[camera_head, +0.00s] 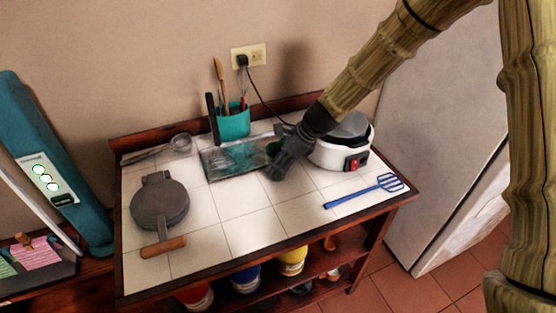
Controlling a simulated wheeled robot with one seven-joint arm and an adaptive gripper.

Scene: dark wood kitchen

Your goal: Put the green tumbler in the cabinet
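A small dark green thing (273,149), perhaps the green tumbler, shows at the left edge of my gripper. My gripper mostly hides it, so its shape is unclear. My gripper (276,174) is dark grey and points down over the middle of the white tiled table, just left of the white appliance. I cannot tell whether its fingers are open or shut on the green thing. I see no cabinet that I can make out clearly.
On the tiled table (253,231) are a teal utensil holder (234,124), a dark and teal board or tray (222,164), a round grey iron (160,203), a blue spatula (352,194) and a white appliance (328,158). A tall pale fridge-like unit (438,130) stands right.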

